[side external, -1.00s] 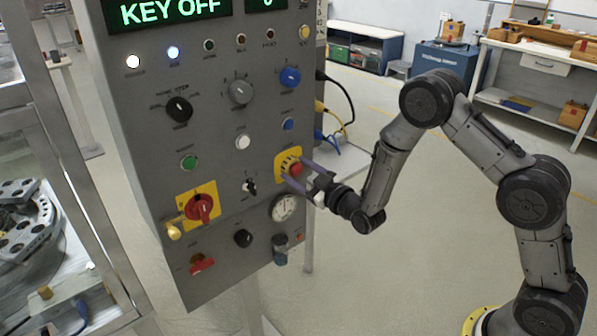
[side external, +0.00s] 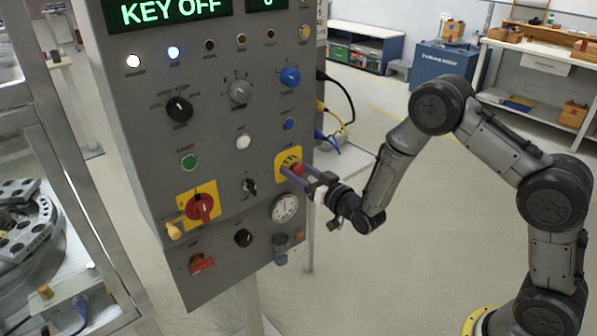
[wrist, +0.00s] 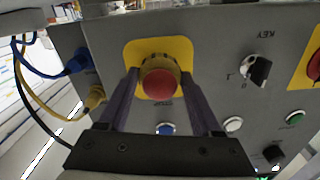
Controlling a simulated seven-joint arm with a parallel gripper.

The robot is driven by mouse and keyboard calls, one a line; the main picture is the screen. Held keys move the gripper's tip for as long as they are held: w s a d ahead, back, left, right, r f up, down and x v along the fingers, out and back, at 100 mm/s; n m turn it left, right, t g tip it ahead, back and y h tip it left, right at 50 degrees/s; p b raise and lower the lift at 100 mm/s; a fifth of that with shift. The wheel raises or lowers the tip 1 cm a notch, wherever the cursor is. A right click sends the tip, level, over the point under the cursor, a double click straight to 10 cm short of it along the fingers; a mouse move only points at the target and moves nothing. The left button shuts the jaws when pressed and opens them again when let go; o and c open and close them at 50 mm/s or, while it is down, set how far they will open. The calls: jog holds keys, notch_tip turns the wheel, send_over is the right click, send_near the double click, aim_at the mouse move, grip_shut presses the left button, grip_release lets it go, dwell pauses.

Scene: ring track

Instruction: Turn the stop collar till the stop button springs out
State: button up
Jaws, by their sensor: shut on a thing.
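The stop button (wrist: 161,84) is a red mushroom head on a yellow plate (wrist: 182,46). The stop collar (wrist: 159,62) is a yellow ring around the base of the button. In the side external view the red button (side external: 297,170) shows on the right part of the grey panel, partly hidden by my fingers. My gripper (wrist: 160,80) comes straight at the panel, with one finger on each side of the button. It is shut on the collar. The finger contact itself is partly hidden. Whether the button is in or out cannot be told.
The panel's display (side external: 170,10) reads KEY OFF. A gauge (side external: 285,208) sits just below the button, a blue button (side external: 288,124) above it, and a key switch (side external: 249,187) to its left. Cables (side external: 340,105) hang at the panel's right edge.

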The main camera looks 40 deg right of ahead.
dwell(0.3)
jog(key=o, duration=1.4)
jog(key=s, duration=1.3)
jog(key=shift+s, duration=0.4)
notch_tip(320, 180, up, 24)
jog(key=s+d+t, duration=0.1)
jog(key=d, duration=0.1)
jog(key=s+f+g, duration=0.4)
jog(key=s, duration=0.4)
jog(key=s+f+n+g, duration=0.1)
jog(key=s+f+g, duration=0.3)
jog(key=s, duration=0.4)
jog(key=s+f+n+g, duration=0.1)
jog(key=s+f+g, duration=0.3)
jog(key=s, duration=0.4)
jog(key=shift+s+f+g, duration=0.15)
jog(key=shift+s+g, duration=0.05)
jog(key=shift+g, duration=0.5)
